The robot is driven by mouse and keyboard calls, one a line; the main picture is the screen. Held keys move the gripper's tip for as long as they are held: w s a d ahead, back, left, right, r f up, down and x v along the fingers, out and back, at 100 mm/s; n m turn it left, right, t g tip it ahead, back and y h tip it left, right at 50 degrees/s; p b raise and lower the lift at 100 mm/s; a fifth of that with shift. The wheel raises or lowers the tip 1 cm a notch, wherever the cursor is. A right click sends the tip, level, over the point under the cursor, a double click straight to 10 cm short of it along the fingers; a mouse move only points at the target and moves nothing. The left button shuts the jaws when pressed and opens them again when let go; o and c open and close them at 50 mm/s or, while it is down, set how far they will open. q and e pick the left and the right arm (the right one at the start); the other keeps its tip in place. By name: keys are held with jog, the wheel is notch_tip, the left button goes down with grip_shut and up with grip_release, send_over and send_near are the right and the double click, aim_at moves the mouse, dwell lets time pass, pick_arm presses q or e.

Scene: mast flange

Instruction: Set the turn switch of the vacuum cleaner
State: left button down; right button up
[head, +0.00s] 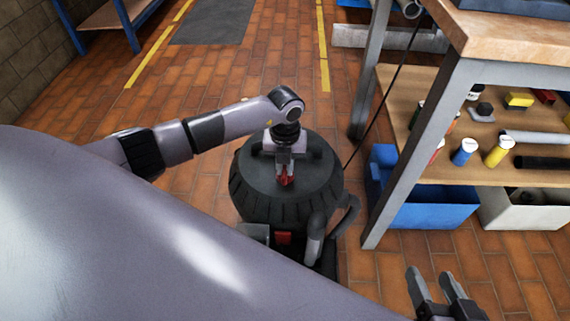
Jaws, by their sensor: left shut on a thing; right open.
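The vacuum cleaner (318,191) is a dark round drum on the tiled floor, with a hose (318,236) at its front right. My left gripper (286,172) points down over its lid and is shut on the small red turn switch (286,181). The fingers hide part of the switch, so I cannot tell its exact setting. A second red part (283,238) sits low on the vacuum's front. My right gripper (437,285) is open and empty at the lower right, apart from the vacuum.
A workbench (408,150) with a metal leg stands right of the vacuum, its shelf holding several bottles and tools. A blue bin (430,214) and a grey bin (525,212) sit beneath. A dark cable (379,115) runs up beside the leg. Floor behind the vacuum is clear.

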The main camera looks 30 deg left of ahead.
pick_arm(q)
jog(key=m, duration=1.4)
jog(key=shift+b, duration=0.35)
jog(key=m, duration=0.2)
jog(key=shift+m, duration=0.3)
jog(key=shift+m+b, duration=0.3)
jog(key=shift+m, duration=0.1)
pick_arm(e)
jog(key=shift+w+a+f+y, duration=0.15)
jog(key=shift+a+f+y, duration=0.05)
jog(key=shift+a+y, duration=0.25)
jog(key=shift+w+r, duration=0.1)
jog(key=shift+r, duration=0.05)
pick_arm(q)
jog(key=c, duration=1.1)
grip_release()
jog(key=shift+r, duration=0.1)
